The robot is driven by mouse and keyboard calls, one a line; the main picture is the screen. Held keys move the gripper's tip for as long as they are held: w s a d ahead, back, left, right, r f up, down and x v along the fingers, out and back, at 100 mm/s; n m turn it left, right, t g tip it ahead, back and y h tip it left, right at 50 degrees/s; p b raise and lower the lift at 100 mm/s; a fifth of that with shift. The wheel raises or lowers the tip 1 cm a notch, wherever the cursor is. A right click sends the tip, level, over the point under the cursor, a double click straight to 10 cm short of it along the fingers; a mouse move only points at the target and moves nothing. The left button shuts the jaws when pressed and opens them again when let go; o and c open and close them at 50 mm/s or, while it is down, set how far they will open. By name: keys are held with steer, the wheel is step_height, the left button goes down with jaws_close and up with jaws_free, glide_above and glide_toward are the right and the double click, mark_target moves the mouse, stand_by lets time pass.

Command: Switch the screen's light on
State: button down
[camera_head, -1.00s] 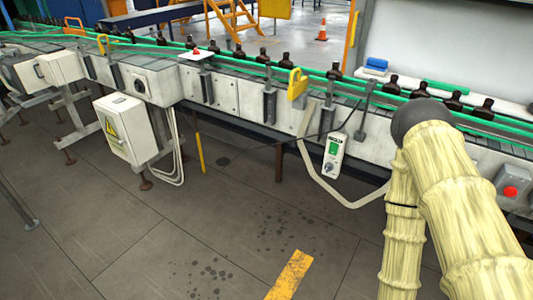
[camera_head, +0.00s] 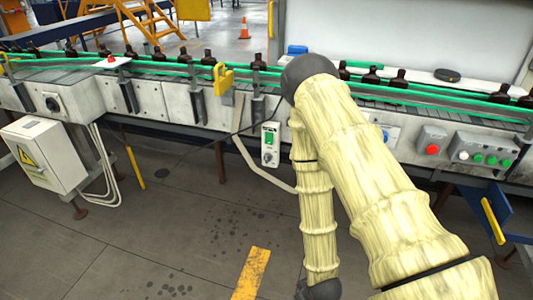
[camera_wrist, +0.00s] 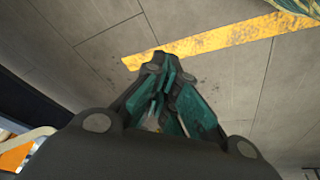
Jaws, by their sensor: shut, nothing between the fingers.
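A pale screen (camera_head: 430,35) stands behind the conveyor at the upper right of the head view; I cannot tell whether it is lit. A control box (camera_head: 477,150) with several buttons, some green, is on the conveyor's front at the right. A grey box with a red button (camera_head: 432,149) is left of it. My gripper (camera_wrist: 163,62) is shut and empty in the wrist view, pointing over the floor. In the head view my arm hangs in front of the conveyor, and its lower end is cut off by the bottom edge.
The conveyor (camera_head: 150,92) with several dark bottles runs across the back. A small white unit with a green face (camera_head: 270,144) hangs on its front. A white cabinet (camera_head: 42,155) stands at left. A blue part with a yellow bar (camera_head: 493,220) juts out at right. The floor in front is clear.

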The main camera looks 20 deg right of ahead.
mark_target(269, 138)
steer(key=w+d+r+n+t+y+b, duration=0.1)
steer(key=w+r+n+t+b, duration=0.3)
steer(key=w, duration=0.8)
steer(key=w+d+r+n+t+b, duration=0.15)
steer(key=w+r+n+t, duration=0.3)
steer(key=w, duration=0.85)
steer(key=w+r+n+t+y+b, duration=0.1)
steer(key=w+r+n+t+b, duration=0.1)
steer(key=w+r, duration=0.3)
steer(key=w+r+n+t+b, duration=0.2)
steer(key=w+r+n, duration=0.3)
steer(key=r, duration=0.6)
steer(key=shift+w+d+r+y, duration=0.25)
steer(key=shift+w+d+y, duration=0.15)
steer(key=shift+w, duration=0.3)
steer(key=shift+t, duration=0.25)
steer(key=shift+w+d+x, duration=0.1)
steer(key=shift+d+x, duration=0.35)
steer(key=shift+x, duration=1.7)
steer(key=shift+w+d+x, duration=0.1)
steer(key=shift+d+x, duration=0.3)
steer(key=shift+x, duration=1.7)
steer(key=shift+w+d+x, duration=0.1)
steer(key=shift+d+x, duration=0.35)
steer(key=shift+x, duration=1.7)
steer(key=shift+f, duration=0.15)
